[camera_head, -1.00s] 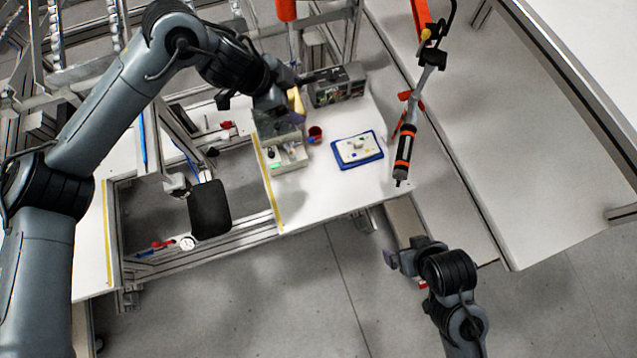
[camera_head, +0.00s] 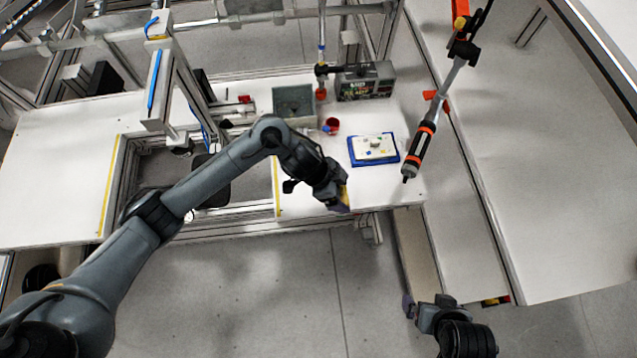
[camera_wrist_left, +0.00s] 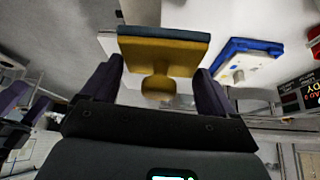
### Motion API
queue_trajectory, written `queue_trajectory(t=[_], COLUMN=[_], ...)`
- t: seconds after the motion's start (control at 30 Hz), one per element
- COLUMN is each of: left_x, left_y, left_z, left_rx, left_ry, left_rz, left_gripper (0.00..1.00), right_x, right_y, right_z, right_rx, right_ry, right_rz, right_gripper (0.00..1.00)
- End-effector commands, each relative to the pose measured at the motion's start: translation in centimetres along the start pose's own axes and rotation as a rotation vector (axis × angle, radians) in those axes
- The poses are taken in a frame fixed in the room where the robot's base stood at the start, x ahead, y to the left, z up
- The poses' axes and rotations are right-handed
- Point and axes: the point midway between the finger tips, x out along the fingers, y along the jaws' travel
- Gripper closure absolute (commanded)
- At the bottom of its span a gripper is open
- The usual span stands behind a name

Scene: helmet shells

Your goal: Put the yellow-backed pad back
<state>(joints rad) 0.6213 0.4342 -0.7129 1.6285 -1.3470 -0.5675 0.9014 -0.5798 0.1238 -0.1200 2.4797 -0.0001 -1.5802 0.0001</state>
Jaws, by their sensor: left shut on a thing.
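The yellow-backed pad (camera_wrist_left: 163,52) is between the two purple fingers of my left gripper (camera_wrist_left: 160,86) in the left wrist view. Its yellow back and round knob face the wrist, with a thin blue-grey layer along its far edge.
A blue-rimmed tray (camera_head: 356,161) with a white top lies right of my left gripper. A black-and-orange tool (camera_head: 419,150) hangs at the table's right side.

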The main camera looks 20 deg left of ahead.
Motion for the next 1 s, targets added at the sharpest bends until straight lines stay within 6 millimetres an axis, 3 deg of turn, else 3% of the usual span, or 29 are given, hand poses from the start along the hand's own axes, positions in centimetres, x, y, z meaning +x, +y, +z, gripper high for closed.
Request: queue_trajectory(t=[0.3, 0.5, 0.77, 1.0], left_x=[1.3, 1.8, 2.1, 4.4], left_y=[-4.7, -6.8, -7.7, -7.5], left_z=[5.7, 8.2, 9.2, 10.5], left_rx=[-0.007, -0.003, -0.002, -0.003], left_ry=[-0.001, -0.001, 0.001, 0.001], left_rz=[-0.002, -0.001, 0.0, 0.002], left_gripper=[0.36, 0.36, 0.37, 0.37], right_x=[1.2, 1.6, 1.8, 2.3], right_y=[-0.1, -0.2, -0.2, -0.2], right_z=[0.4, 0.5, 0.5, 0.7], right_rx=[0.002, 0.005, 0.006, 0.006], right_ry=[0.001, 0.001, 0.001, 0.001], right_rz=[-0.002, -0.004, -0.005, -0.005], right_gripper=[0.0, 0.0, 0.0, 0.0])
